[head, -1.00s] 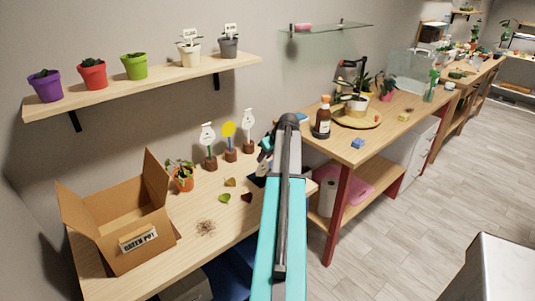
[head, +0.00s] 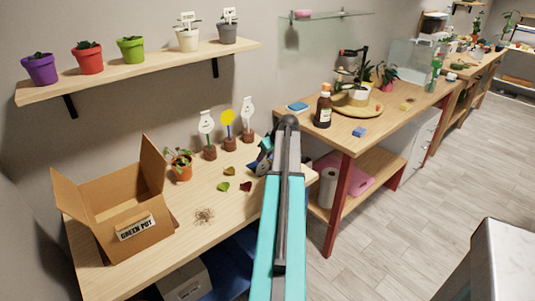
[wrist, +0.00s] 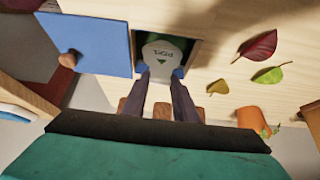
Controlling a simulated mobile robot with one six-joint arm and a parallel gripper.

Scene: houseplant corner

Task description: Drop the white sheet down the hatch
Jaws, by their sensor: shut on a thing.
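The white sheet (wrist: 160,53), rounded with dark print and a green mark, is between the fingertips of my gripper (wrist: 162,75) in the wrist view. My gripper is shut on it. The sheet appears over the square hatch opening (wrist: 197,50) in the wooden tabletop; how high above or how far inside it is, I cannot tell. The blue hatch lid (wrist: 95,42) with a wooden knob is swung open to the left. In the head view my gripper (head: 264,152) is partly hidden behind my arm, and the sheet cannot be made out.
Several fallen leaves (wrist: 258,46) lie right of the hatch, near an orange pot (wrist: 252,119). In the head view, three sign stakes (head: 229,143) in brown bases stand just left of my gripper. An open cardboard box (head: 120,215) stands at the bench's left end.

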